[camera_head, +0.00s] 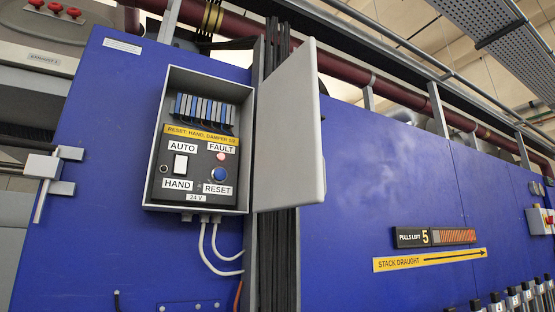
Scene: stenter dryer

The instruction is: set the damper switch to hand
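An open grey control box (244,200) is fixed to the blue panel, left of the picture's middle. Its door (290,135) stands open to the right. Inside, the white rocker damper switch (180,165) sits between the AUTO label (182,147) above and the HAND label (177,184) below. I cannot tell which way the rocker is tipped. Right of it are a pinkish FAULT lamp (221,156) and a blue RESET button (219,174). A yellow strip (201,135) reads "RESET, HAND, DAMPER 1/2". My gripper is not in the picture.
Right of the box, the blue wall carries a "PULLS LEFT 5" display (434,237) and a yellow STACK DRAUGHT arrow sign (430,260). Several numbered handles (513,300) line the bottom right. White cables (213,248) hang below the box. The open door juts outward.

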